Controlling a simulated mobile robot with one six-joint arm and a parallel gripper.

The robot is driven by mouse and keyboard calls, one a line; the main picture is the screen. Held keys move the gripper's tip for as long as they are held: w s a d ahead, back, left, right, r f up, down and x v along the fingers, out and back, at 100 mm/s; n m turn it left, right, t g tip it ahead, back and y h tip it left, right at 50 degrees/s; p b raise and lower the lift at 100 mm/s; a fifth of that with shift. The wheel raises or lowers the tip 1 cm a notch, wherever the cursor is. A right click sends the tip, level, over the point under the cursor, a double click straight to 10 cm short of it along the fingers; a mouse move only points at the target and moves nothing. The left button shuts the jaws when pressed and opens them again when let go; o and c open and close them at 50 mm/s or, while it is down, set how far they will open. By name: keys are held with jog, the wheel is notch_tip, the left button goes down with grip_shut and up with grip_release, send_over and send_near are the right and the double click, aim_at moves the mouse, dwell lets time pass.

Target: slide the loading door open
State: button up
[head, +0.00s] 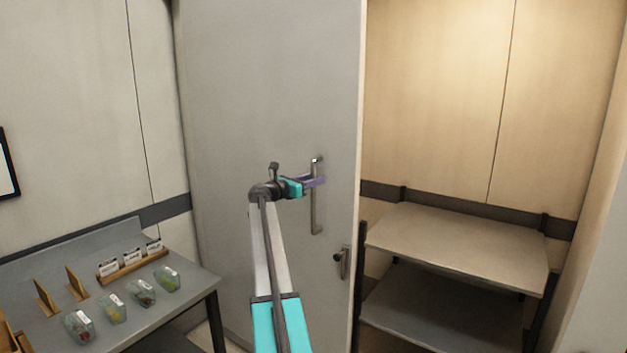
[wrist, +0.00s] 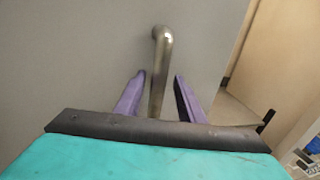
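The loading door (head: 255,90) is a tall grey panel. To its right is an opening into a lit space with shelves. A vertical metal bar handle (head: 316,210) is on the door near its right edge, and it also shows in the wrist view (wrist: 159,60). My gripper (head: 318,181) is at the upper part of the handle. In the wrist view its two purple fingers (wrist: 160,82) stand apart on either side of the bar, with gaps visible. The lower part of the handle is hidden behind my gripper's body in the wrist view.
A smaller latch (head: 343,262) sits lower on the door's edge. A grey table (head: 140,315) with jars and card holders stands at the left. A two-level shelf (head: 460,240) stands beyond the opening at the right.

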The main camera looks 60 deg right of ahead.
jog(key=b+v, duration=0.4)
jog(key=v, duration=0.9)
jog(key=shift+a, duration=0.3)
dwell(0.4)
